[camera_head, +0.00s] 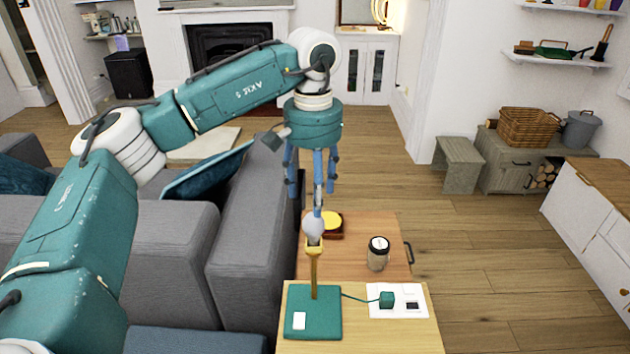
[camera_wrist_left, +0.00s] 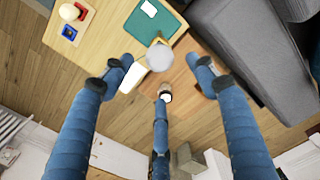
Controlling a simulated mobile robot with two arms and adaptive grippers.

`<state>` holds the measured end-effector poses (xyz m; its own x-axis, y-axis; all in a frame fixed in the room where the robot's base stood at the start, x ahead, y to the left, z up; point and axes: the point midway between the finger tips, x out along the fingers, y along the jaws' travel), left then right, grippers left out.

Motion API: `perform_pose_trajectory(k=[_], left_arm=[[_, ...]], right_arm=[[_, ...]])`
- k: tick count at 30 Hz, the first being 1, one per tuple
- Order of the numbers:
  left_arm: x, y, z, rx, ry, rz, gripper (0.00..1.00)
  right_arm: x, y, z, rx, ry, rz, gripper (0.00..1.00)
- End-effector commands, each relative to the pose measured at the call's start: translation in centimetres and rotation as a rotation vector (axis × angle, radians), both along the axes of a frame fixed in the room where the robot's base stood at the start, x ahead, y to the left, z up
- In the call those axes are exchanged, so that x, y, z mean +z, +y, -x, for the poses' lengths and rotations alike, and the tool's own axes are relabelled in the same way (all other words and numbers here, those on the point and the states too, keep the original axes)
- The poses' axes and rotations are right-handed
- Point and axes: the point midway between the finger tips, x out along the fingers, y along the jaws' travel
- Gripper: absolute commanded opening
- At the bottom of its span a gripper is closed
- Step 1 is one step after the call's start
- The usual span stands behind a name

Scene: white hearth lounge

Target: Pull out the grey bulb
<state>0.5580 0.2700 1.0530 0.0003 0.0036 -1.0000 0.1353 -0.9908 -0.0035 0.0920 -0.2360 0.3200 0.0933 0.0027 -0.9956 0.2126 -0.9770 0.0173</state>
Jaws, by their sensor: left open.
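The grey bulb (camera_head: 313,226) sits upright on top of a brass lamp stem (camera_head: 313,270). The stem rises from a green square base (camera_head: 316,325) on a light wooden table. My left gripper (camera_head: 318,200) points down from above, with its three blue fingers spread. In the head view one fingertip overlaps the top of the bulb. In the left wrist view the bulb (camera_wrist_left: 160,57) lies between the spread fingers, with visible gaps to the two side fingers. I cannot tell whether any finger touches it. The bulb's lower end is hidden in the wrist view.
A lidded jar (camera_head: 378,254) and a yellow-topped dark object (camera_head: 331,223) stand behind the lamp. A green plug (camera_head: 387,299) sits on a white plate (camera_head: 411,309), with a cord to the lamp. A grey sofa (camera_head: 245,260) is at the left. Open floor lies at the right.

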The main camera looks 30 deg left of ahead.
Motion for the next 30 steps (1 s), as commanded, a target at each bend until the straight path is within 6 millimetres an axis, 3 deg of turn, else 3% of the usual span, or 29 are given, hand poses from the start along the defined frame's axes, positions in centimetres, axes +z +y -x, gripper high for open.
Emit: perform_pose_trajectory(k=[12,18,26,27,30], left_arm=[[-7.1,0.0,0.1,0.001,0.003,0.002,0.58],[-8.5,0.0,0.1,0.0,0.001,0.002,0.58],[-8.7,-0.1,0.0,0.0,0.0,0.003,0.58],[-8.7,-0.1,0.0,0.0,0.0,0.003,0.56],[-8.7,-0.1,0.1,0.0,0.0,0.003,0.36]], right_arm=[[1.2,0.3,0.2,0.0,0.002,-0.004,0.4],[1.3,0.3,0.2,0.0,0.003,-0.003,0.4],[1.3,0.3,0.2,0.0,0.003,-0.003,0.4],[1.3,0.3,0.2,0.0,0.003,-0.003,0.4],[1.3,0.3,0.2,0.0,0.003,-0.003,0.4]])
